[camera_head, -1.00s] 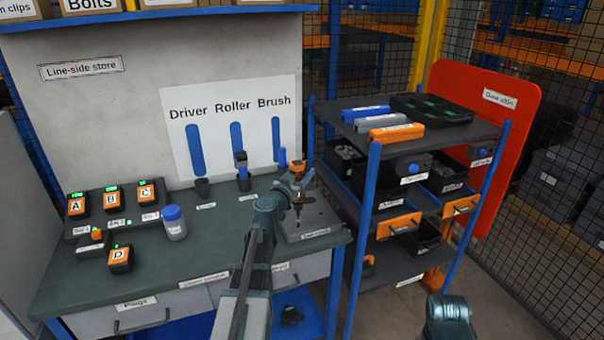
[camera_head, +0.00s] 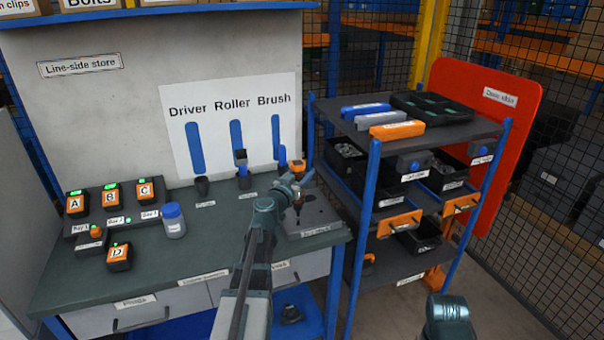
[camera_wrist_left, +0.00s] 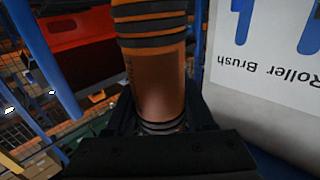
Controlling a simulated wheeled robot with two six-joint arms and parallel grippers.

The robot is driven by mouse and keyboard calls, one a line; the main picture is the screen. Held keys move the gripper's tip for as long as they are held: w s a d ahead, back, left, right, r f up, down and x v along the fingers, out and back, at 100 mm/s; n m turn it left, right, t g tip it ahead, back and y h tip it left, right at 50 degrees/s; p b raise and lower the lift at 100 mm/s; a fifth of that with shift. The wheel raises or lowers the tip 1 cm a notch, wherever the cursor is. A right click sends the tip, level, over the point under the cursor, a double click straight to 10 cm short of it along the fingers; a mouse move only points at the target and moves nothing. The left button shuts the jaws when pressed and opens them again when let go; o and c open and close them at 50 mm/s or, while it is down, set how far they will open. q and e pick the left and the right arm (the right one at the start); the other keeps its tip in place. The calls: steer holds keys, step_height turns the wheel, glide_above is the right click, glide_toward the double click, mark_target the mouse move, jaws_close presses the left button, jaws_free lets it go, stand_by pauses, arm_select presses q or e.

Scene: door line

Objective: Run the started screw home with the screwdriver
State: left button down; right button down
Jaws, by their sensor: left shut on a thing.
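An orange screwdriver (camera_head: 298,166) with dark bands stands roughly upright over the grey work plate (camera_head: 322,217) at the bench's right end. My left gripper (camera_head: 299,186) is shut on it; in the left wrist view the orange handle (camera_wrist_left: 155,80) with black rings rises between the jaws (camera_wrist_left: 160,125). The dark lower part of the driver points down at the plate. I cannot make out the screw, and whether the tip touches it is too small to tell. My right arm shows at the bottom right, but its gripper is out of view.
Lettered orange-and-black units (camera_head: 112,196) and a blue-capped jar (camera_head: 174,221) stand at the bench's left. Tool holders, one with a roller (camera_head: 242,170), line the back below the board (camera_head: 232,125). A shelf rack (camera_head: 415,150) with bins stands close right. The bench middle is clear.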

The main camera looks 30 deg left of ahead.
steer(key=shift+s+f+b, duration=0.1)
steer(key=shift+f+b, duration=0.25)
steer(key=shift+b, duration=0.05)
steer(key=shift+f, duration=0.25)
stand_by(1.1)
steer(key=shift+f+b, duration=0.6)
steer(key=shift+b, duration=0.2)
stand_by(1.7)
steer(key=shift+r, duration=0.1)
stand_by(0.4)
